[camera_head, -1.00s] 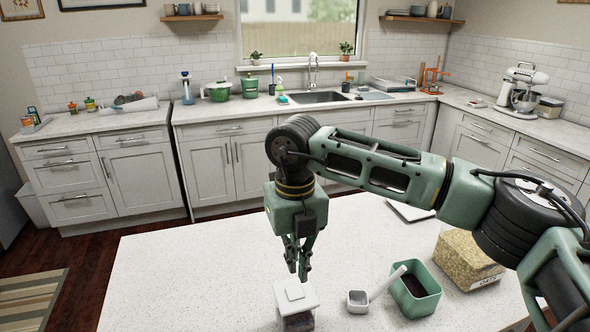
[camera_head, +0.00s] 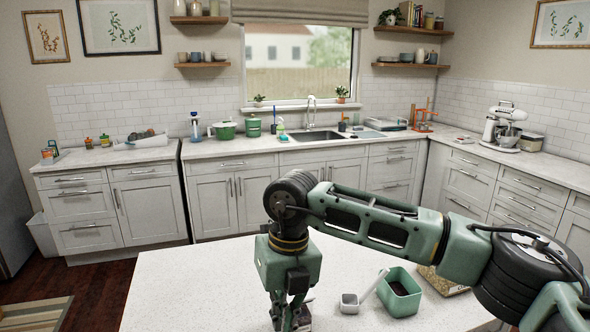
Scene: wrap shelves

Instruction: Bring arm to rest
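My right arm reaches in from the right, and its gripper (camera_head: 289,318) points down over the near part of the white island top (camera_head: 205,285). The fingertips are close to the bottom edge of the picture. Whether they are open or shut, and whether they touch anything, cannot be made out. The white-lidded container seen earlier below the gripper is not clearly visible now. My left gripper is not in view.
A green square tub (camera_head: 400,306) with dark contents and a small white scoop (camera_head: 349,304) stand right of the gripper. A tan box (camera_head: 440,283) is partly hidden behind my arm. The island's left part is clear.

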